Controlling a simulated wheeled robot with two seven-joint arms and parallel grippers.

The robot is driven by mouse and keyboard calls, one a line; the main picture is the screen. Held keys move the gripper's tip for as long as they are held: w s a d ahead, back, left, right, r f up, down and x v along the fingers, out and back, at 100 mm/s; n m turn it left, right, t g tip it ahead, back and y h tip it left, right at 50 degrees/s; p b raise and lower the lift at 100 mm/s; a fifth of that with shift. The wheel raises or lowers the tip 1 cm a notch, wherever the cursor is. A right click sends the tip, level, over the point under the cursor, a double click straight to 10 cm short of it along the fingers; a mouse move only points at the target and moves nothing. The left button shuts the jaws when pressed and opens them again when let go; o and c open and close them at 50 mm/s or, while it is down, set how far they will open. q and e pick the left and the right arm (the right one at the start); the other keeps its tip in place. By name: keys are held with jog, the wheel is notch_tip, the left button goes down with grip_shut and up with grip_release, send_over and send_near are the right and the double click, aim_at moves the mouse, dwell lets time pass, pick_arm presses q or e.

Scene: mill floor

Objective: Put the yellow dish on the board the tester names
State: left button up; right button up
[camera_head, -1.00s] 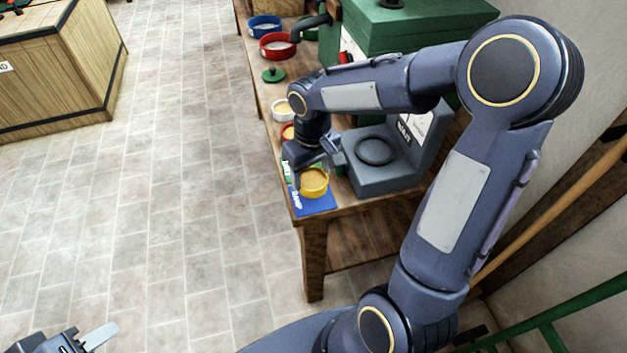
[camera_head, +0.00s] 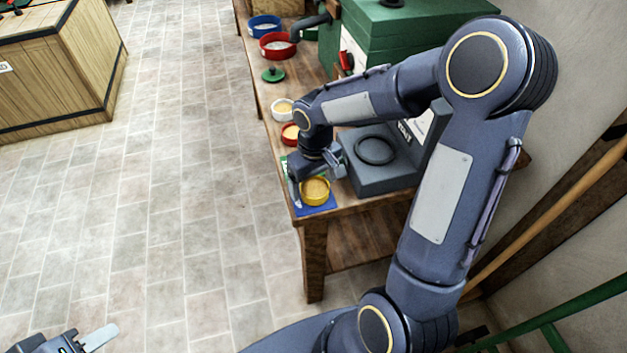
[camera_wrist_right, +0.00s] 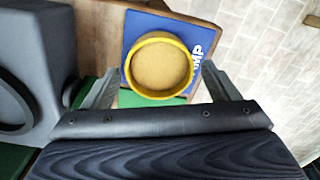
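The yellow dish (camera_head: 315,191), filled with tan grain, sits upright on the blue board (camera_head: 325,207) at the table's near corner. In the right wrist view the dish (camera_wrist_right: 159,66) lies on the blue board (camera_wrist_right: 133,25), whose visible letters read "AMP". My right gripper (camera_head: 317,176) is open, with a finger on each side of the dish's near part and narrow gaps at both sides in the wrist view (camera_wrist_right: 162,75). A green board (camera_wrist_right: 150,101) lies beside the blue one. The grey tester (camera_head: 380,178) stands right of the dish; its display is mostly hidden by my arm. My left gripper (camera_head: 85,345) is only partly in view.
A red dish (camera_head: 290,133) and a white dish (camera_head: 282,108) stand farther back along the table. A green lid (camera_head: 273,75), a larger red pan (camera_head: 277,46) and a blue pan (camera_head: 264,27) lie beyond.

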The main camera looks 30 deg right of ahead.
aim_at(315, 192)
jog(key=shift+r, duration=0.35)
notch_tip(315, 192, up, 10)
jog(key=r+p, duration=0.1)
jog(key=p, duration=0.1)
jog(key=s+a+m+t+y, duration=0.1)
jog(key=s+a+t, duration=0.1)
jog(key=s, duration=0.6)
jog(key=s+a+r+m+t+y, duration=0.1)
jog(key=s+a+t+y, duration=0.1)
jog(key=s, duration=0.7)
jog(key=shift+s+r+m+t, duration=0.3)
jog(key=shift+m+t, duration=0.1)
jog(key=shift+t, duration=0.4)
jog(key=shift+a, duration=0.1)
